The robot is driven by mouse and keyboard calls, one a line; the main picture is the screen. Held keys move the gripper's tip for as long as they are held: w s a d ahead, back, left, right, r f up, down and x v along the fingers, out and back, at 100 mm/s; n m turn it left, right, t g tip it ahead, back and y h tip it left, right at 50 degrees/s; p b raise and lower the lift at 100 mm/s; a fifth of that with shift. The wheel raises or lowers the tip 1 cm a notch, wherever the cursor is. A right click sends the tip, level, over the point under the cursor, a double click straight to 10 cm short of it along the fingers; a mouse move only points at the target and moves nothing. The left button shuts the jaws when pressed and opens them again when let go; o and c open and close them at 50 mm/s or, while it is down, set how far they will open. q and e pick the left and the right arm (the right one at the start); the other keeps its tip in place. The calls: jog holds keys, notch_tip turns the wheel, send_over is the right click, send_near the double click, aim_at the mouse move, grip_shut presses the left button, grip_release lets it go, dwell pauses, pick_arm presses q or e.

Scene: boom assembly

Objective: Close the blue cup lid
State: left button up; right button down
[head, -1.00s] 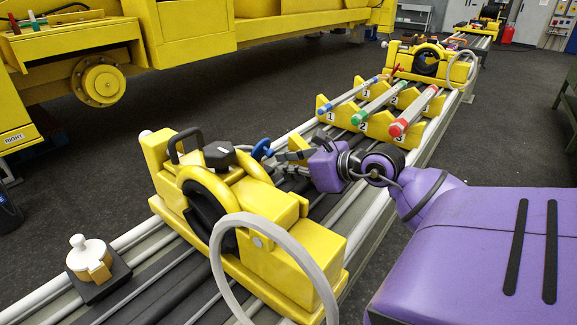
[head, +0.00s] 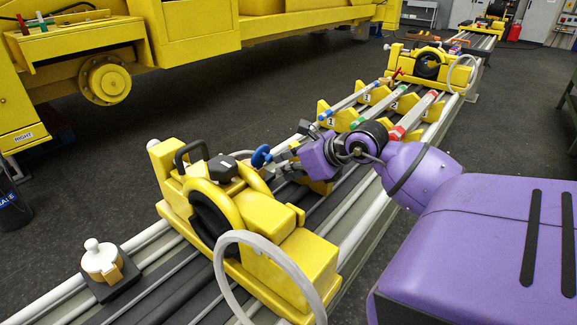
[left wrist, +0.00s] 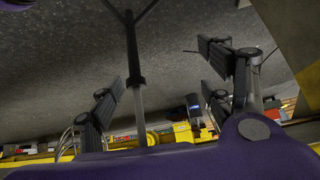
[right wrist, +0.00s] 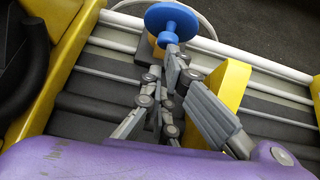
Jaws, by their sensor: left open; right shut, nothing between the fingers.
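The blue round lid (head: 260,156) with its knob shows behind the near yellow clamp, tilted almost on edge. It also shows at the top of the right wrist view (right wrist: 170,18). A tan part (right wrist: 157,48), probably its cup, is partly hidden below it. My right gripper (head: 286,166) is shut and empty, just right of the lid. In the right wrist view its fingertips (right wrist: 176,66) are close below the knob; I cannot tell whether they touch. My left gripper (left wrist: 163,80) is open and empty, with its fingers wide apart over dark floor.
The near yellow clamp (head: 265,215) with a pale hoop (head: 240,238) stands left of the right gripper. A white-lidded cup (head: 101,258) sits at the front left. Yellow numbered racks (head: 342,120) hold coloured-ended tubes behind the gripper. Rails (head: 350,215) run beneath.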

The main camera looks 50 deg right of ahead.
aim_at(263, 148)
jog(key=w+r+g, duration=0.1)
jog(key=g, duration=0.1)
jog(key=w+r+g, duration=0.1)
jog(key=g, duration=0.1)
jog(key=w+r+g, duration=0.1)
jog(key=r+g, duration=0.1)
jog(key=shift+w+a+r+h+p, duration=0.1)
jog(key=shift+w+a+h+p, duration=0.05)
jog(key=shift+w+h+p, duration=0.2)
jog(key=shift+w+a+r+g+b, duration=0.15)
jog(key=shift+w+g+b, duration=0.15)
jog(key=shift+g, duration=0.35)
jog(key=shift+w+r+g+b, duration=0.2)
jog(key=shift+w+g, duration=0.2)
jog(key=shift+g, duration=0.25)
jog(key=shift+w+a+r, duration=0.1)
jog(key=shift+w+r, duration=0.1)
jog(key=shift+w, duration=0.55)
pick_arm(q)
jog(key=shift+w, duration=0.3)
pick_arm(e)
jog(key=shift+w+r, duration=0.2)
jog(key=shift+w, duration=0.6)
pick_arm(q)
jog(key=shift+r, duration=0.15)
pick_arm(e)
jog(key=shift+r, duration=0.15)
